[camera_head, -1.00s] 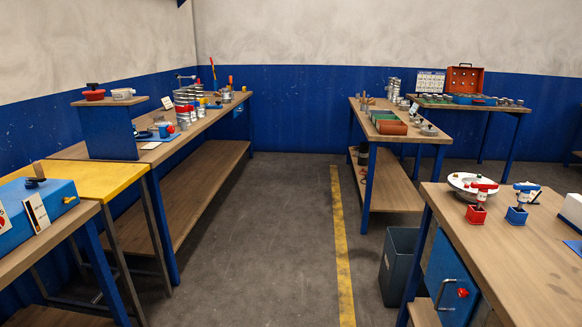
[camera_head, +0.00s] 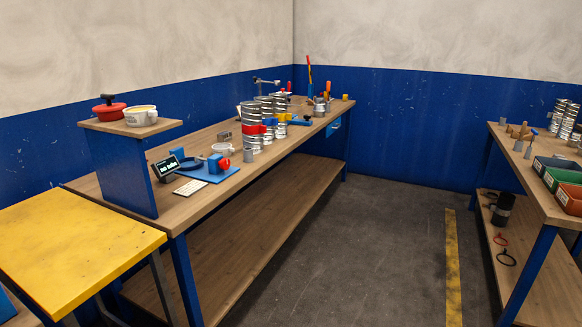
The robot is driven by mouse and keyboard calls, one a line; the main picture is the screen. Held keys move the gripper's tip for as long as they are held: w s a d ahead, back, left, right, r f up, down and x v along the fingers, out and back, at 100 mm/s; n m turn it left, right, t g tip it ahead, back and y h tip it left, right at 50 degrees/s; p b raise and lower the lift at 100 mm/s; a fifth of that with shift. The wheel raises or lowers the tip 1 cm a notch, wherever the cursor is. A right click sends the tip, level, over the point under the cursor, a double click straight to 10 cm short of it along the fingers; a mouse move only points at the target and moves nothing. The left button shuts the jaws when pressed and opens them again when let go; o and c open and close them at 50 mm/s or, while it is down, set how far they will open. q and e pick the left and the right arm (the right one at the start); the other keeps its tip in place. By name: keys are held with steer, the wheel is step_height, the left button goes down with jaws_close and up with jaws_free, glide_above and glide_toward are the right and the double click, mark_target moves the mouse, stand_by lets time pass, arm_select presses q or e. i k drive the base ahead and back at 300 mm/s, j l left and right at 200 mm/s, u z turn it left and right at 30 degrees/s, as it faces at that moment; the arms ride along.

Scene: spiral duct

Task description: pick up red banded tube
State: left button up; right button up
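A shiny ribbed metal tube with a red band (camera_head: 252,127) stands upright on the long wooden bench (camera_head: 216,192) along the left wall. Neither of my grippers shows in the head view.
A yellow table (camera_head: 78,245) stands at the near left. A raised shelf (camera_head: 125,128) carries a red pot (camera_head: 109,111) and a white pot (camera_head: 140,117). A blue mat (camera_head: 209,172) lies before the tubes. The floor (camera_head: 370,240) between the benches is clear.

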mark_target(253, 129)
steer(key=i+u, duration=0.15)
steer(key=i, duration=0.35)
steer(key=i+l+u, duration=0.2)
steer(key=i, duration=0.25)
steer(key=i+l+u, duration=0.15)
steer(key=i, duration=0.35)
steer(key=j, duration=0.1)
